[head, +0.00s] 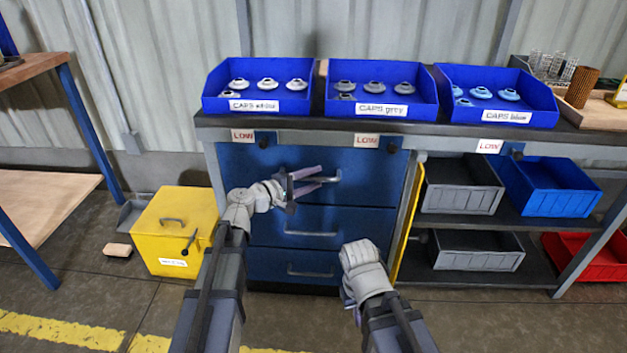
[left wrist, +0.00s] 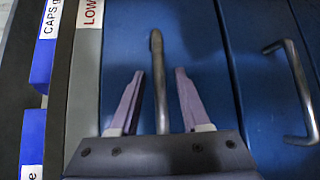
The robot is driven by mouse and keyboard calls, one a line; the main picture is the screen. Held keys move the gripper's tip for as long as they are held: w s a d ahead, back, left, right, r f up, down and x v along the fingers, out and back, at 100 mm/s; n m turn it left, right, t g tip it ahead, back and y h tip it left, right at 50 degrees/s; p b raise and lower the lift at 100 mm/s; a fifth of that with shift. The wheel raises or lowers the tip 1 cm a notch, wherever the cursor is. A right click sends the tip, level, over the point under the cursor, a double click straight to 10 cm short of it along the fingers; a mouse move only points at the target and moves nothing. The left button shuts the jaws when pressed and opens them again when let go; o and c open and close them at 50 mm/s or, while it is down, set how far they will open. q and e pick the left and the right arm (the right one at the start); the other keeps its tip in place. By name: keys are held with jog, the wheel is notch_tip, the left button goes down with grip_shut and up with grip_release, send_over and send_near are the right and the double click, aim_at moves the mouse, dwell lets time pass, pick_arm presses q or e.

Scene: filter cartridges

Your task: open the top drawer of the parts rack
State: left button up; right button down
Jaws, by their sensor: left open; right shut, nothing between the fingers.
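The parts rack has a blue top drawer (head: 360,165), which looks closed, with a grey bar handle (head: 325,179). My left gripper (head: 318,179) is open in front of this drawer, its fingers at the handle. In the left wrist view, the handle (left wrist: 157,75) shows between the two spread fingers of the left gripper (left wrist: 158,90), with a gap on each side. I cannot tell how deep the fingers reach around it. My right gripper (head: 361,258) is low in front of the bottom drawer, away from any handle; its fingers are mostly hidden by its wrist.
Two lower drawers with handles (head: 310,233) sit below; both look closed. Blue cap bins (head: 262,105) stand on the worktop above. A yellow box (head: 176,225) stands on the floor at left. A yellow-edged panel (head: 407,225) and shelf bins (head: 458,190) are at right.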

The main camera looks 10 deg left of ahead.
pick_arm(q)
jog(key=shift+w+d, duration=0.1)
jog(key=shift+d, duration=0.05)
grip_shut()
dwell(0.4)
dwell(1.0)
